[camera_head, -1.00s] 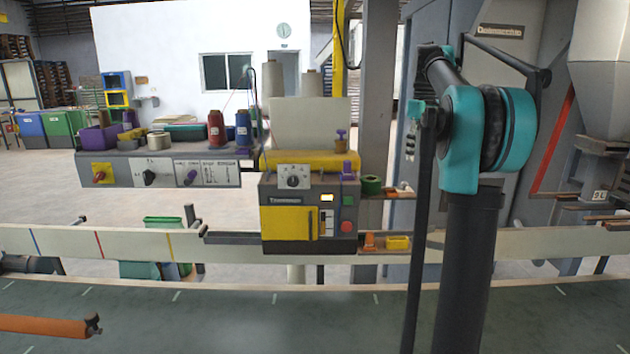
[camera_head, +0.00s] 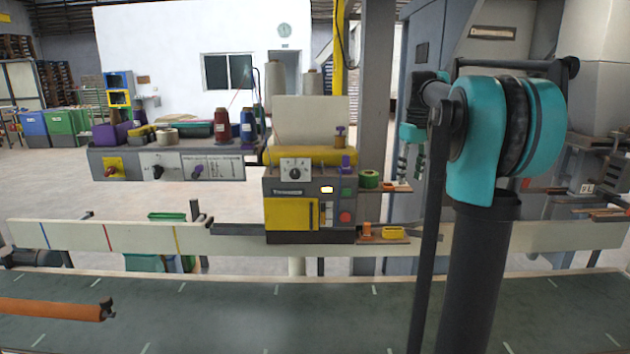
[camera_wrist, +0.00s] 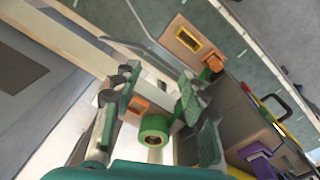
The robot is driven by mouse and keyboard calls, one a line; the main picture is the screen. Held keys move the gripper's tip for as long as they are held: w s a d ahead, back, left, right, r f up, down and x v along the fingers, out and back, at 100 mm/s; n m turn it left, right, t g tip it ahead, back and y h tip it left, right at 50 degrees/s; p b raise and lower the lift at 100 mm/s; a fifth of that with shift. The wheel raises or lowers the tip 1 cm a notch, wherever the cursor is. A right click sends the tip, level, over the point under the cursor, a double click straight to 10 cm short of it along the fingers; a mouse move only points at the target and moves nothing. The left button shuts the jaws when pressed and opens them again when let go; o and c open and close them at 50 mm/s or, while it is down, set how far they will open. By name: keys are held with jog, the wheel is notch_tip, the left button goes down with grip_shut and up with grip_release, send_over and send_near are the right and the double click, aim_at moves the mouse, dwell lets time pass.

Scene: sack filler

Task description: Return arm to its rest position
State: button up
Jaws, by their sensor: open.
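My gripper (camera_wrist: 156,92) shows in the wrist view as two dark fingers with green pads, spread apart with nothing held between them. In the head view part of my gripper (camera_head: 411,165) hangs at the left of my teal arm joint, fingers pointing down, partly hidden by my arm. It is beside the grey post and above the right end of the machine's side shelf. A green tape roll (camera_head: 369,179) sits on that shelf, apart from the gripper. In the wrist view the green roll (camera_wrist: 155,129) appears beyond the gap between the fingers.
The yellow and grey sewing machine (camera_head: 310,205) stands left of my arm. A control panel (camera_head: 165,165) carries thread spools. A pale rail (camera_head: 125,238) and a dark conveyor belt (camera_head: 230,310) cross in front. An orange bar (camera_head: 50,309) juts in at left. A grey post (camera_head: 373,90) rises behind.

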jog(key=s+a+f+m+t, duration=0.1)
jog(key=s+a+f, duration=0.2)
jog(key=s+f, duration=0.6)
jog(key=s+a+f+m+t, duration=0.1)
jog(key=s+a+f+m, duration=0.1)
jog(key=s+f, duration=0.8)
jog(key=s+a+f+m+t, duration=0.1)
jog(key=s+a+f, duration=0.3)
jog(key=s+f, duration=0.6)
notch_tip(320, 180, down, 3)
jog(key=shift+s+a+f+m, duration=0.1)
jog(key=shift+s+a+m, duration=0.2)
jog(key=shift+m, duration=0.2)
jog(key=shift+w, duration=0.1)
